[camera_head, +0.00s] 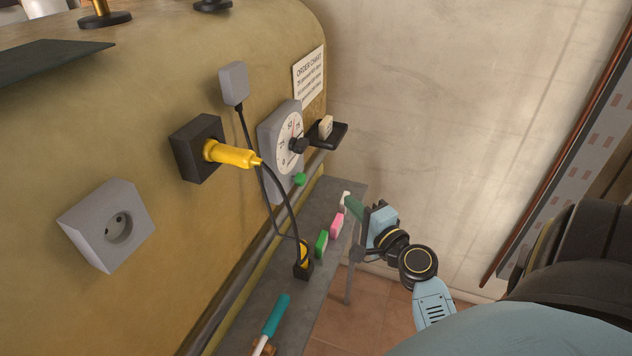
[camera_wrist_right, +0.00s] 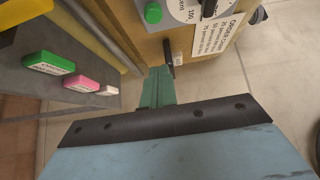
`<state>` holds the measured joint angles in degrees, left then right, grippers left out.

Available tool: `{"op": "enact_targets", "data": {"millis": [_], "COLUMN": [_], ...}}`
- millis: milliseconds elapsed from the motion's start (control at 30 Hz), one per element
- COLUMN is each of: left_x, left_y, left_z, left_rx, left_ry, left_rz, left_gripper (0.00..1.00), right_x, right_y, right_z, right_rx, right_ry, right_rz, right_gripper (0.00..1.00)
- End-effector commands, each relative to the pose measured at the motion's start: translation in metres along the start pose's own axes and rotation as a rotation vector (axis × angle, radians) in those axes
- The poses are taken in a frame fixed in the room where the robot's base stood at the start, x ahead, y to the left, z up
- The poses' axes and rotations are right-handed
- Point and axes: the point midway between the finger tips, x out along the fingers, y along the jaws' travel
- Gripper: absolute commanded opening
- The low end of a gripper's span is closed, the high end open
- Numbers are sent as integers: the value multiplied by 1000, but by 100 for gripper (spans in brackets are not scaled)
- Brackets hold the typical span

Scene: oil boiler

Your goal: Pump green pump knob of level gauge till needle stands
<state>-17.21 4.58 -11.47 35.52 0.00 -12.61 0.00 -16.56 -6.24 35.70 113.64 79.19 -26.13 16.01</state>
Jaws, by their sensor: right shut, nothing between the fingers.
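The level gauge (camera_head: 286,152) is a grey plate with a round white dial on the side of the tan tank. A thin red needle (camera_head: 293,131) shows on the dial; its exact reading is too small to tell. The green pump knob (camera_head: 299,179) sticks out at the gauge's lower end. It also shows at the top of the right wrist view (camera_wrist_right: 153,13). My right gripper (camera_head: 352,205) is shut and empty, to the right of and below the knob, apart from it. Its green fingers (camera_wrist_right: 157,88) show in the wrist view. My left gripper is not in view.
A yellow plug (camera_head: 232,154) sits in a black socket left of the gauge, its cable hanging down. A grey shelf (camera_head: 262,290) below holds green (camera_head: 322,244), pink (camera_head: 337,225) and white blocks. A small black tray (camera_head: 327,136) juts out right of the gauge.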

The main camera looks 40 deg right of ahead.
Motion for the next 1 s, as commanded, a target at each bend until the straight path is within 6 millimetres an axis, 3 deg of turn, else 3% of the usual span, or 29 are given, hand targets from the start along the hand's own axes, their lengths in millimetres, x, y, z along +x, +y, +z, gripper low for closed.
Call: {"op": "enact_targets", "data": {"millis": [433,700,1000], "left_x": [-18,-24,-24], "left_y": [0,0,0], "left_z": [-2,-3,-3], "left_rx": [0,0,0], "left_ry": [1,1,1], "left_rz": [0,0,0], "left_gripper": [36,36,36], "right_x": [90,111,113], "right_y": [-3,-1,0], "right_z": [1,26,29], "right_rx": [1,1,-1], "right_ry": [-2,-1,-2], "right_rz": [-3,0,1], "right_gripper": [0,0,0]}}
